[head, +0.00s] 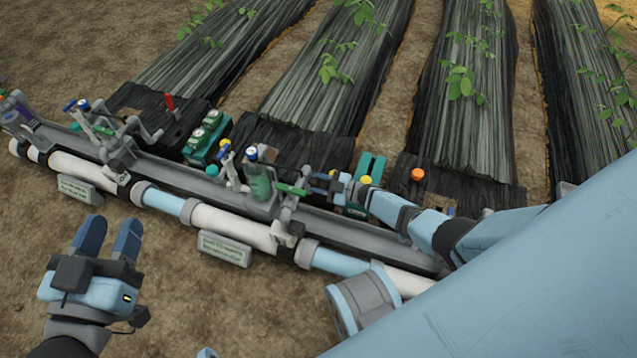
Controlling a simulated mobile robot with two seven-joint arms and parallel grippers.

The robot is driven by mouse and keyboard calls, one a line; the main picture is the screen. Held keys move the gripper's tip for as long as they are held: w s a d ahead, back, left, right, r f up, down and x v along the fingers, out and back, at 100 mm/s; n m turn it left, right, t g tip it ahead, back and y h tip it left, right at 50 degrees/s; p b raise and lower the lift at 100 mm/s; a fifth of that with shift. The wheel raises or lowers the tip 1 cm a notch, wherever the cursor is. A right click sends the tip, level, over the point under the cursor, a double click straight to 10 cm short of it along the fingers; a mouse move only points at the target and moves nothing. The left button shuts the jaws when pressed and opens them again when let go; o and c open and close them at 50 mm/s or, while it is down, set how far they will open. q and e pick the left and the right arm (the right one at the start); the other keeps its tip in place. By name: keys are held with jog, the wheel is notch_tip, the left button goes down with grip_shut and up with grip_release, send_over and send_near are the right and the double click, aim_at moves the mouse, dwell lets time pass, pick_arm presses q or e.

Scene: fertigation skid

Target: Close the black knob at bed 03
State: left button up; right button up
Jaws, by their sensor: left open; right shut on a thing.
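My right gripper (336,187) reaches in from the right to the valve pipework. It is shut on a small part there, which its fingers mostly hide. I cannot tell for certain that this part is the black knob. No bed number is readable. My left gripper (112,240) is open and empty over the soil at lower left, apart from the pipes.
A long white and light-blue pipe (236,224) with label plates (224,248) crosses the view. Nearby are a green-handled valve (291,189), a green filter body (261,183), a red lever (169,103) and an orange cap (417,174). Black-covered plant beds (340,70) lie behind.

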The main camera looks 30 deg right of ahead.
pick_arm(q)
jog(key=shift+w+a+r, duration=0.1)
jog(key=shift+w+r, duration=0.05)
jog(key=shift+w, duration=0.05)
pick_arm(e)
jog(key=shift+m, duration=4.2)
pick_arm(q)
jog(key=shift+s, duration=0.15)
pick_arm(e)
jog(key=shift+f, duration=0.1)
jog(key=o, duration=0.9)
jog(key=shift+o, duration=0.2)
jog(key=shift+s, duration=0.1)
